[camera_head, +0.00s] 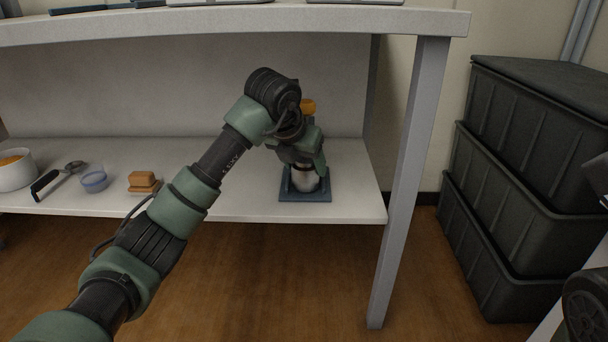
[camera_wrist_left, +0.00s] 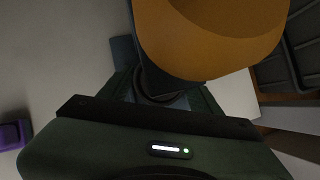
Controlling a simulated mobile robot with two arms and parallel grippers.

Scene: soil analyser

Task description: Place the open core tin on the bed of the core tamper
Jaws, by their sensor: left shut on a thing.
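The core tamper stands on the lower shelf. Its blue base plate (camera_head: 290,197) and its orange knob (camera_head: 308,106) show in the head view; my arm hides most of its middle. The knob (camera_wrist_left: 212,35) fills the top of the left wrist view. The pale metal core tin (camera_head: 305,182) is upright over the blue base, under the tamper. My left gripper (camera_head: 306,170) is shut on it from above. In the left wrist view a dark round rim (camera_wrist_left: 152,88) shows between the fingers, partly hidden by the knob. I cannot tell whether the tin touches the bed.
On the shelf to the left are a tan block (camera_head: 143,180), a small blue-rimmed cup (camera_head: 94,180), a black-handled tool (camera_head: 50,180) and a white bowl (camera_head: 14,172). The table top is close above my wrist. A table leg (camera_head: 408,180) and stacked dark crates (camera_head: 530,190) stand right.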

